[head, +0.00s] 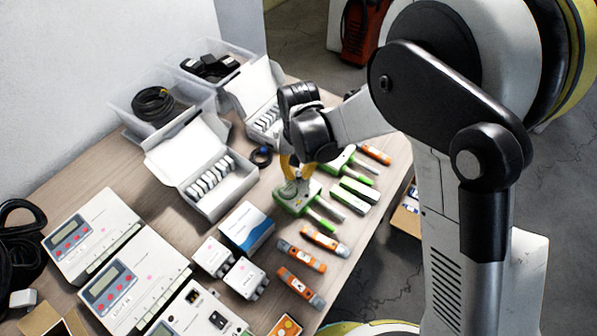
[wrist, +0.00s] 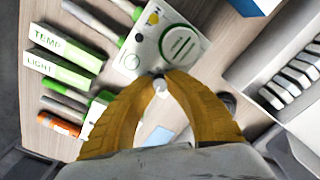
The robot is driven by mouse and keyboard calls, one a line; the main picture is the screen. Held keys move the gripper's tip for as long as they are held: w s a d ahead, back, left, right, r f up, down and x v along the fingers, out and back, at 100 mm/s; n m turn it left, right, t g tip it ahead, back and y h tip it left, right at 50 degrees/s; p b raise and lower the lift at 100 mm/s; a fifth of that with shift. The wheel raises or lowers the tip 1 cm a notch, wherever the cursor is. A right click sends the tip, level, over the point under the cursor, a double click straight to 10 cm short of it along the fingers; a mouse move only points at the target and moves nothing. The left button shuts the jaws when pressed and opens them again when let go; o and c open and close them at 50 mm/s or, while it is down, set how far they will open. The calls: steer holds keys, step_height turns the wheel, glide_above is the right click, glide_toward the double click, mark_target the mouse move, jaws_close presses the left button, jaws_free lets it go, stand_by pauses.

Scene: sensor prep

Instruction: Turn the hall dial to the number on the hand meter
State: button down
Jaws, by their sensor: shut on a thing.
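My gripper (head: 292,170) reaches down over a white and green device near the table's right side. Its yellow fingers are closed on a small pale knob (wrist: 160,84), seen between the fingertips in the wrist view (wrist: 160,75). Just beyond the fingertips is the device's white face (wrist: 145,57), with a green ring and a yellow mark. In the head view the device (head: 291,208) is partly hidden by my gripper.
Boxes marked TEMP (wrist: 65,41) and LIGHT (wrist: 55,67) lie beside the device, with green-handled probes. Orange tools (head: 302,254) lie in front. Large instruments with displays (head: 133,280) fill the left front. The table's right edge is close.

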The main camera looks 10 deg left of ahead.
mark_target(299, 173)
steer(key=c, duration=1.3)
jaws_free()
steer(key=shift+r, duration=0.1)
step_height(299, 173, up, 12)
